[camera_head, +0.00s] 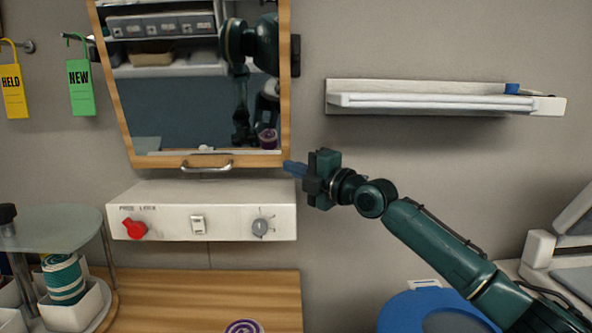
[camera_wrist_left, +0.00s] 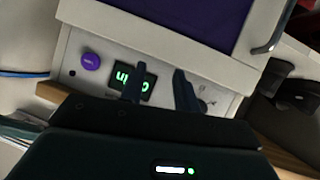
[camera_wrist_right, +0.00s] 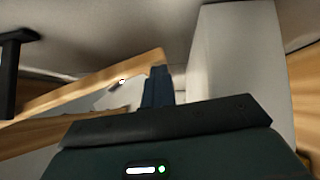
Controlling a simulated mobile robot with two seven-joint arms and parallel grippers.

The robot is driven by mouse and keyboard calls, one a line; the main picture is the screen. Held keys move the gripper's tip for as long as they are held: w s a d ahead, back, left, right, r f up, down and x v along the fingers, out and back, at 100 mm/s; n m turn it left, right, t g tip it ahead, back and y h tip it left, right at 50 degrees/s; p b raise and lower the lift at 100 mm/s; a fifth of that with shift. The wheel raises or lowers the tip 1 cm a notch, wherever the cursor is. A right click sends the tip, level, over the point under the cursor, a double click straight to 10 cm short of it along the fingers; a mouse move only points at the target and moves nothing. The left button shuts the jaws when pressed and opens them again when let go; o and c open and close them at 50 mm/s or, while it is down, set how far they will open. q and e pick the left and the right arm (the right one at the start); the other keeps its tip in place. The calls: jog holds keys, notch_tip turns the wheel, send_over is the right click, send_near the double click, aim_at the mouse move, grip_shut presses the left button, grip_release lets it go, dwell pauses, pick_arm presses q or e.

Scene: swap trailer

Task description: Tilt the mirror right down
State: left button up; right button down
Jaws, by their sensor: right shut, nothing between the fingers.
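The mirror (camera_head: 185,110) has a light wood frame and hangs on the wall at top left of the head view, with a metal handle (camera_head: 207,164) on its lower edge. Its glass reflects shelves and my own dark body. My right gripper (camera_head: 290,168) is shut and empty, its blue fingertips at the frame's lower right corner; I cannot tell whether they touch. In the right wrist view the shut fingers (camera_wrist_right: 158,86) are close to the wood frame (camera_wrist_right: 90,84). My left gripper (camera_wrist_left: 160,88) is open and empty in front of a white device (camera_wrist_left: 110,70) with a green display.
Below the mirror is a white control box (camera_head: 200,212) with a red knob, a switch and a grey knob. A white wall shelf (camera_head: 430,102) is to the right. Green (camera_head: 81,88) and yellow (camera_head: 13,90) tags hang at left. Bare wall lies between mirror and shelf.

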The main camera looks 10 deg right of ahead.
jog(key=shift+w+d+r, duration=0.1)
jog(key=shift+d+r, duration=0.2)
jog(key=shift+d, duration=0.15)
pick_arm(q)
jog(key=shift+s+a+t+b, duration=0.15)
jog(key=shift+a+t+b, duration=0.25)
jog(key=shift+b, duration=0.4)
pick_arm(e)
jog(key=v, duration=1.3)
jog(key=shift+a+f, duration=0.2)
jog(key=shift+a, duration=0.1)
